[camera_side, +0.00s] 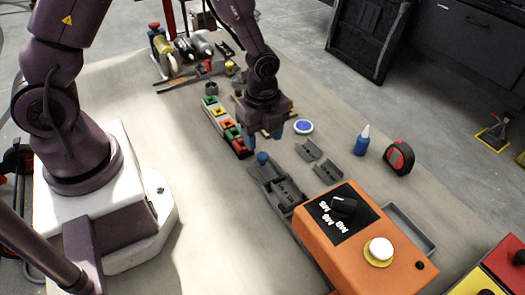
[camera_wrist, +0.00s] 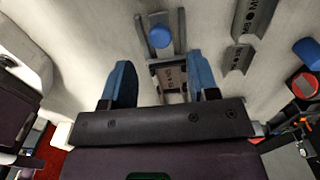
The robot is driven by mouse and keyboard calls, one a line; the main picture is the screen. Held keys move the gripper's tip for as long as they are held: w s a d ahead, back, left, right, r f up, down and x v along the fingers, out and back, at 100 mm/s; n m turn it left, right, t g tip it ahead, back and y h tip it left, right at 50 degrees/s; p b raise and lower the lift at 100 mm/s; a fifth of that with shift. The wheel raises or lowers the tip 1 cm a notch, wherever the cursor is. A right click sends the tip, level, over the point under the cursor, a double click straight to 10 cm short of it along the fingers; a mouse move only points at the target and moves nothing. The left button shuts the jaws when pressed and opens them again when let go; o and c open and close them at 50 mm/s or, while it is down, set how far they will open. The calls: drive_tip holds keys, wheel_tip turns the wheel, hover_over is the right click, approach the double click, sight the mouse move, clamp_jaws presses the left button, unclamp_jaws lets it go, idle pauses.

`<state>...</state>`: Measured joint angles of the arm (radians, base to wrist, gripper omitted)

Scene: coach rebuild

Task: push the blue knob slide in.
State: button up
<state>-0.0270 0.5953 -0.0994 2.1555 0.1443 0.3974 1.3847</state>
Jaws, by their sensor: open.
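The blue knob (camera_side: 262,158) stands on the grey slide (camera_side: 266,171) near the middle of the table in the side view. In the wrist view the blue knob (camera_wrist: 159,37) shows at the top, beyond the fingertips, with the grey slide rail (camera_wrist: 178,70) around and below it. My gripper (camera_side: 268,138) hangs just above and behind the knob in the side view. Its two blue fingers are apart, and in the wrist view my gripper (camera_wrist: 165,85) has nothing between them. The knob appears apart from both fingers.
An orange box (camera_side: 352,243) with a black dial and white button stands at the near end of the slide. Grey V-shaped holders (camera_side: 308,150), a blue bottle (camera_side: 362,140) and a tape measure (camera_side: 399,157) are right of it. Coloured blocks (camera_side: 224,125) lie left of my gripper.

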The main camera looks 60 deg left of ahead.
sight(262, 155)
drive_tip(key=shift+f, duration=2.75)
clamp_jaws()
drive_tip(key=d, duration=1.4)
drive_tip(key=shift+d, duration=0.35)
